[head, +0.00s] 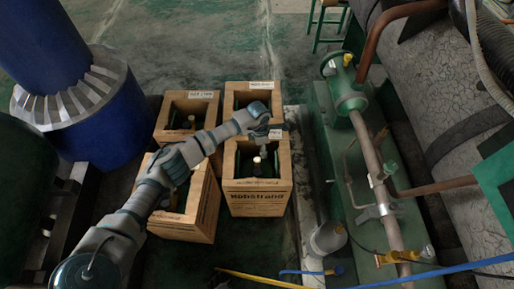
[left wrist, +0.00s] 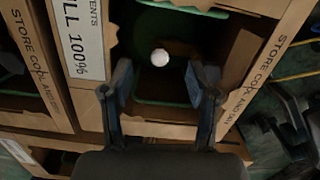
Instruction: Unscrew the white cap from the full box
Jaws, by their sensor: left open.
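The full box (head: 257,199) is a wooden crate at the front right of the group of crates, and its "FULL 100%" label (left wrist: 82,40) shows in the left wrist view. The white cap (head: 257,159) sits inside it, on top of a dark green bottle. In the left wrist view the round white cap (left wrist: 160,57) shows between and beyond my fingertips. My left gripper (left wrist: 163,80) is open and empty, above the crate opening, with its fingers either side of the cap in the picture and apart from it. In the head view my wrist partly covers the crate's back edge.
Other open crates (head: 187,107) (head: 252,92) stand behind and another crate (head: 188,232) to the left, partly under my arm. Green pipework with a brown pipe (head: 366,140) runs along the right. A blue drum (head: 92,135) stands at the left. Yellow and blue hoses (head: 262,279) lie in front.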

